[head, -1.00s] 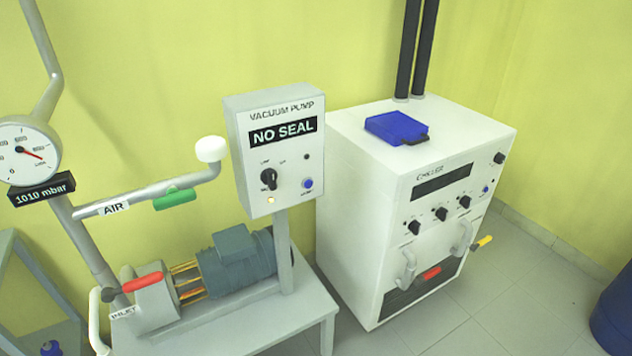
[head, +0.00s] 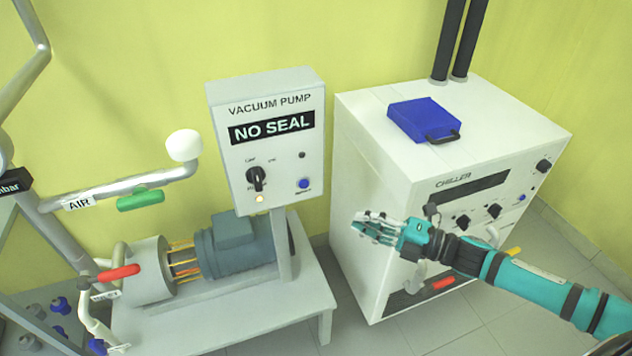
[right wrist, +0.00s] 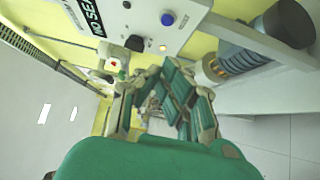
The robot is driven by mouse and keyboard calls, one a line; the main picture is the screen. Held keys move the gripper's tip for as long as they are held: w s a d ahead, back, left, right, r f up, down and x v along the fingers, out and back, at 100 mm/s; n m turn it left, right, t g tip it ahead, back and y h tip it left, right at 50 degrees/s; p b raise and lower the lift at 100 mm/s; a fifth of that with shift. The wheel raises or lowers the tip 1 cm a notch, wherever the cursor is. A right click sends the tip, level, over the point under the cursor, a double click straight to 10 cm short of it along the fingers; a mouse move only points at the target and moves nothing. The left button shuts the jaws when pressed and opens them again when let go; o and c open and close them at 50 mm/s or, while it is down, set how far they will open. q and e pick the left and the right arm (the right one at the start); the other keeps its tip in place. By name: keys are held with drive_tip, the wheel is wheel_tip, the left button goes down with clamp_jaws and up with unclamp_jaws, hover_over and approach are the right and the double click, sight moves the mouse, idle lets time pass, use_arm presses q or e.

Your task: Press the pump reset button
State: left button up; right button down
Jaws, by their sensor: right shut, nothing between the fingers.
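The vacuum pump control box (head: 268,145) stands on a post and shows "NO SEAL" on its display. Its blue button (head: 303,184) is at the lower right of the panel, right of a black knob (head: 256,179) and a lit yellow lamp (head: 260,199). The blue button (right wrist: 167,19) also shows at the top of the right wrist view. My right gripper (head: 362,227) is shut and empty, in front of the chiller, to the right of and below the button, apart from it. My left gripper is not in view.
The white chiller (head: 385,250) stands right of the pump, with a blue case (head: 424,119) on top. The pump motor (head: 240,245) sits on a low bench (head: 240,330) below the box. A pipe with a green handle (head: 140,200) is at left.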

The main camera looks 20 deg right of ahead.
drive_tip(key=p, duration=0.3)
hover_over(312, 193)
drive_tip(key=s+a, duration=0.2)
drive_tip(key=s, duration=0.3)
drive_tip(key=shift+d+r, duration=0.2)
drive_tip(key=shift+d, duration=0.05)
